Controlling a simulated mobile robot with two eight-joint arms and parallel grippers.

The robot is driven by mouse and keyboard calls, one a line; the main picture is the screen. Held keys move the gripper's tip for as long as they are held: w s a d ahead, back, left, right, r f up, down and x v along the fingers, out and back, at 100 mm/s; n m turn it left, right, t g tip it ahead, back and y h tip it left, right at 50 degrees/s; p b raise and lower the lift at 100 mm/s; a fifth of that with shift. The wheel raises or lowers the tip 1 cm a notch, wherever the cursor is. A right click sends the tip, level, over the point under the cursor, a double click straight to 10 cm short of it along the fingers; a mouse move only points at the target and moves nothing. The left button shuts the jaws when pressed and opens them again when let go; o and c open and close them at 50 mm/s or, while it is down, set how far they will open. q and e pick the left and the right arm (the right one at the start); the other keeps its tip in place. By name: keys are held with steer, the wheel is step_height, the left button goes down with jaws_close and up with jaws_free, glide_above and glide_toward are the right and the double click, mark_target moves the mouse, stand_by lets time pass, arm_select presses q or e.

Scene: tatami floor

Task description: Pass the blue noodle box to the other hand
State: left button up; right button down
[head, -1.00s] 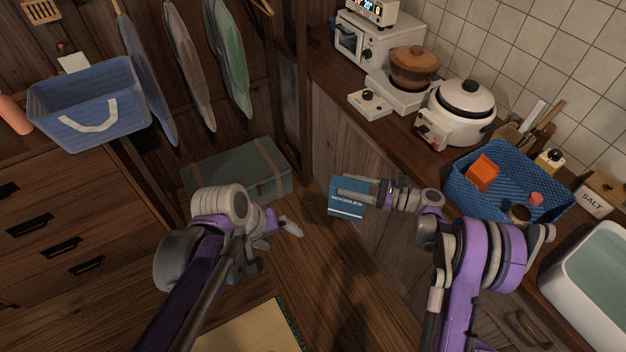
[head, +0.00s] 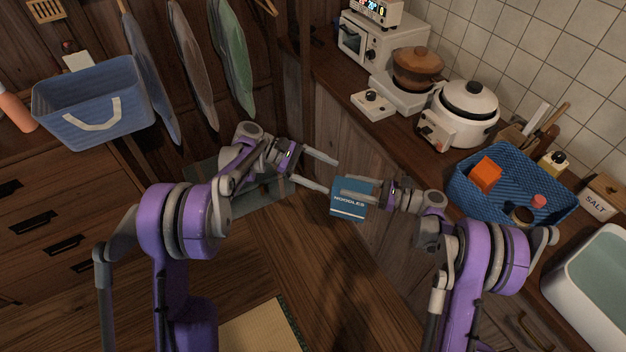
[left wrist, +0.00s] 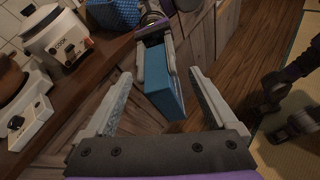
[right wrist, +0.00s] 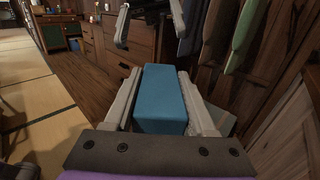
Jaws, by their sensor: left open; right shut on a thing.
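The blue noodle box (head: 347,207) is held in the air in front of the counter in the head view. My right gripper (head: 362,190) is shut on it, one finger on each side, as the right wrist view shows with the box (right wrist: 160,98) between the fingers. My left gripper (head: 326,173) is open and empty just left of the box, its fingers pointing towards it. In the left wrist view the box (left wrist: 164,88) lies ahead, around the level of the open fingertips. I cannot tell whether they touch it.
The counter on the right holds a blue basket (head: 465,193) with an orange block, a white rice cooker (head: 459,118) and a brown pot (head: 417,66). A green trunk (head: 262,196) stands behind my left arm. Wooden drawers (head: 50,215) are at left.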

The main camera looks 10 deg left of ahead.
mark_target(350, 200)
arm_select(q)
steer(key=w+a+f+n+g+h, duration=0.2)
steer(key=w+a+f+h, duration=0.15)
steer(key=f, duration=0.35)
steer(key=s+d, duration=0.3)
steer(key=d, duration=0.9)
steer(key=shift+h, duration=0.45)
steer(key=shift+c, duration=0.3)
steer(key=shift+g, duration=0.3)
jaws_close()
arm_select(e)
steer(key=shift+c, duration=0.7)
jaws_free()
